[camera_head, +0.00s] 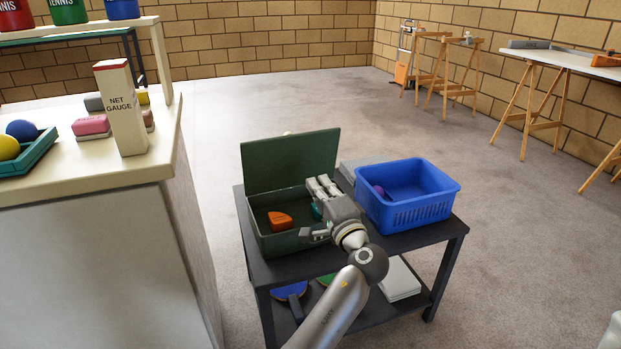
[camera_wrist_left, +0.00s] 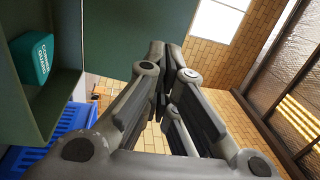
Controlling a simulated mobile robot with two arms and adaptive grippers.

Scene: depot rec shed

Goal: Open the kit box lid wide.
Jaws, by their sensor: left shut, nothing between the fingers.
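The dark green kit box (camera_head: 283,244) sits on the left of a black cart. Its lid (camera_head: 290,160) is raised and stands roughly upright at the back edge. Inside lie an orange block (camera_head: 279,221) and a teal item (camera_head: 316,211), partly hidden by my gripper. My left gripper (camera_head: 318,184) is shut and empty, over the box's right side near the lid. In the wrist view its fingertips (camera_wrist_left: 166,48) point along the green lid (camera_wrist_left: 140,25); I cannot tell whether they touch it. The teal item (camera_wrist_left: 32,58) shows at left there. My right gripper is not in view.
A blue basket (camera_head: 425,210) with a purple ball stands right beside the box on the cart (camera_head: 445,240). A cream counter (camera_head: 120,185) with a net gauge carton (camera_head: 121,108) is close on the left.

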